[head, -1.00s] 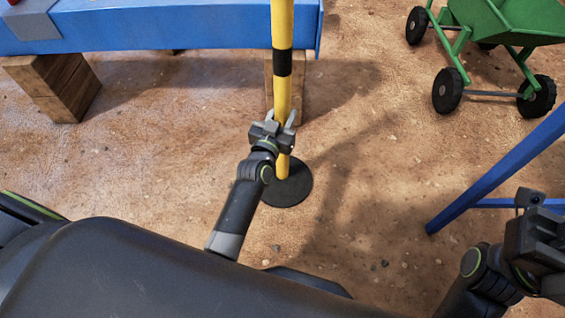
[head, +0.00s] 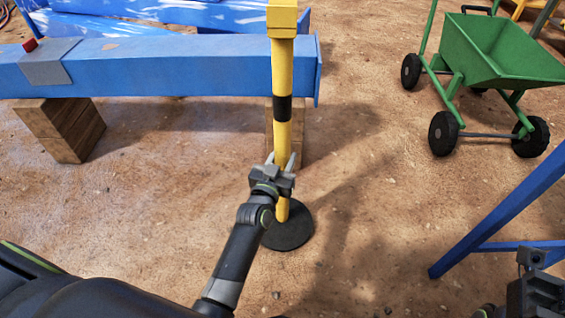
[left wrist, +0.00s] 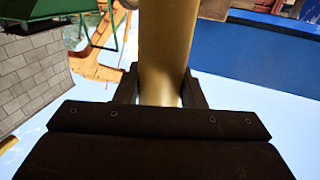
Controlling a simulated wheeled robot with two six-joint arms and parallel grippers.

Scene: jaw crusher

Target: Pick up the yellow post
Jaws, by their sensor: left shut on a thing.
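The yellow post (head: 284,75) stands upright in the head view, with a black band, a square yellow cap and a round black base (head: 289,227) on the ground. My left gripper (head: 283,162) is shut around the post's lower part, below the black band. In the left wrist view the post (left wrist: 168,45) fills the middle between the two fingers (left wrist: 160,92). The base looks to be resting on the dirt. My right gripper (head: 535,285) is partly in view at the bottom right corner; its fingertips are not clear.
A blue beam (head: 180,65) on wooden blocks (head: 62,128) lies behind the post. A green wheelbarrow (head: 505,55) stands at the upper right. A blue metal frame (head: 490,228) is at the right. The dirt between the post and wheelbarrow is clear.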

